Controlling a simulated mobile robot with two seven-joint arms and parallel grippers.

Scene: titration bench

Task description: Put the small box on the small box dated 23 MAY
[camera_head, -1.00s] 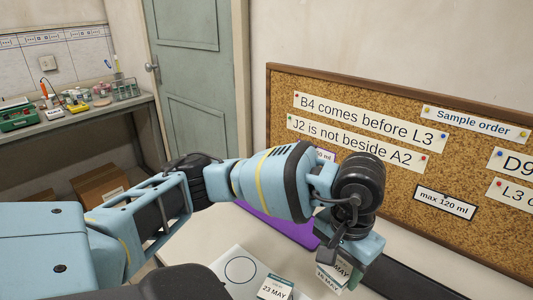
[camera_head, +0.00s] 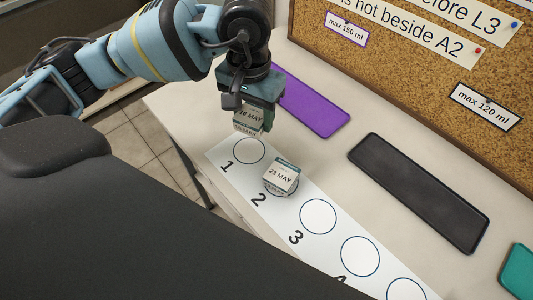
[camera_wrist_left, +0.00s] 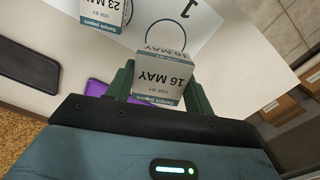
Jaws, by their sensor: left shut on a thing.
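My left gripper (camera_head: 250,103) is shut on a small white box (camera_head: 247,121) dated 16 MAY, held up near circle 1 of the numbered white strip. In the left wrist view this box (camera_wrist_left: 162,72) sits between the two green fingers (camera_wrist_left: 158,88). The small box dated 23 MAY (camera_head: 281,177) stands on circle 2 of the strip, to the right of and below the held box in the head view. It also shows, partly cut off, at the top of the left wrist view (camera_wrist_left: 103,11). The two boxes are apart. My right gripper is not in view.
The white strip (camera_head: 254,188) has empty numbered circles to the right of the 23 MAY box. A purple mat (camera_head: 313,103), a dark tray (camera_head: 420,193) and a teal mat (camera_head: 519,270) lie on the bench. A corkboard (camera_head: 400,60) stands behind.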

